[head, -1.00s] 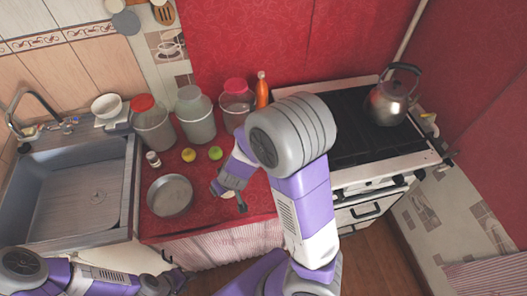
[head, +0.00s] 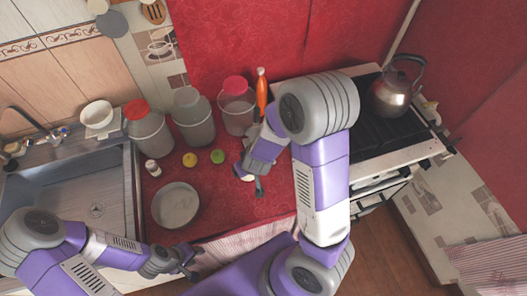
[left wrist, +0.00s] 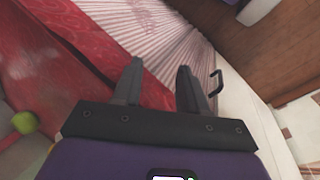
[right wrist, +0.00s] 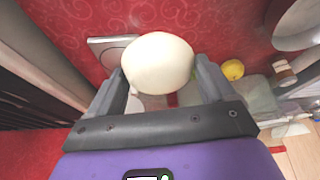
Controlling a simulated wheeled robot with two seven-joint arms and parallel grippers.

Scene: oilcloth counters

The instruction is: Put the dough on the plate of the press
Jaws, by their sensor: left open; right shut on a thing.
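The dough (right wrist: 158,64) is a smooth cream-coloured ball between the fingers of my right gripper (right wrist: 160,88), which is shut on it. In the head view the dough (head: 248,178) shows as a small pale patch at my right gripper (head: 252,184), above the red counter. A flat light-grey square plate (right wrist: 103,46), apparently the press's, lies on the red cloth beyond the dough in the right wrist view, partly hidden by it. In the head view my right arm hides that area. My left gripper (head: 191,264) is open and empty by the counter's front edge; its fingers show apart (left wrist: 155,82).
A round pan (head: 175,205), a lemon (head: 190,160), a lime (head: 217,156) and a small white bottle (head: 153,168) stand left of my right gripper. Several large jars (head: 194,118) and an orange bottle (head: 261,92) line the back. The stove with its kettle (head: 396,92) is right.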

